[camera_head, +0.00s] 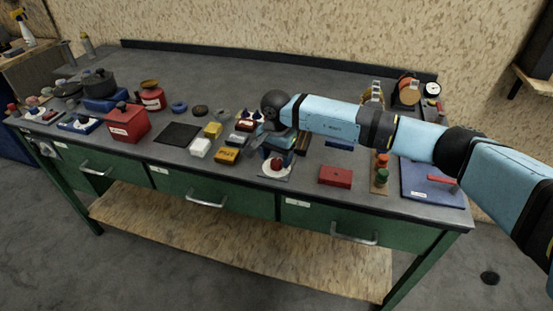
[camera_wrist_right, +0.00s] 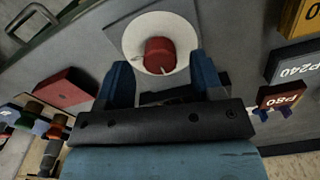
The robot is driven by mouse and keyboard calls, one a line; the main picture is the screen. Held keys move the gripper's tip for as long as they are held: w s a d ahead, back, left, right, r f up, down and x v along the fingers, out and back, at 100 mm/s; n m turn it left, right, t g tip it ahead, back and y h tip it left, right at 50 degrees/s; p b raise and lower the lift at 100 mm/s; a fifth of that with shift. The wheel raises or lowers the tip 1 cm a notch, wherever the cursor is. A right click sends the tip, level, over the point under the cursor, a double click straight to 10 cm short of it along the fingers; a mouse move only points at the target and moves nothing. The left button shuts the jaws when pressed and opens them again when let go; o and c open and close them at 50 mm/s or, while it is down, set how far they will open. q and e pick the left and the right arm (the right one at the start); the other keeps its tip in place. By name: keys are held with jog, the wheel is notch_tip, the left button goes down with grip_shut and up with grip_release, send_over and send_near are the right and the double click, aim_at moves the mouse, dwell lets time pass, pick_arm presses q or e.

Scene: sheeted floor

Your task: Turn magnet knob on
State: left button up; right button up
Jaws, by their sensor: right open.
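A red knob (camera_head: 277,164) sits on a white round dial on a grey square plate near the front edge of the workbench. In the right wrist view the red knob (camera_wrist_right: 160,55) shows just beyond the fingertips, with a small light pointer mark on it. My right gripper (camera_head: 268,148) is over the bench beside the knob. Its two blue fingers (camera_wrist_right: 163,78) are apart, one towards each side of the knob, and nothing is between them. I cannot tell whether they touch the dial. My left gripper is in no view.
A red box (camera_head: 335,176) lies right of the dial, and a strip with coloured knobs (camera_head: 381,172) stands further right. Yellow, white and dark sanding blocks (camera_head: 227,155) crowd the left. A blue plate with a red handle (camera_head: 432,184) is at the right end.

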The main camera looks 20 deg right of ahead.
jog(key=shift+f, duration=0.65)
jog(key=c, duration=0.9)
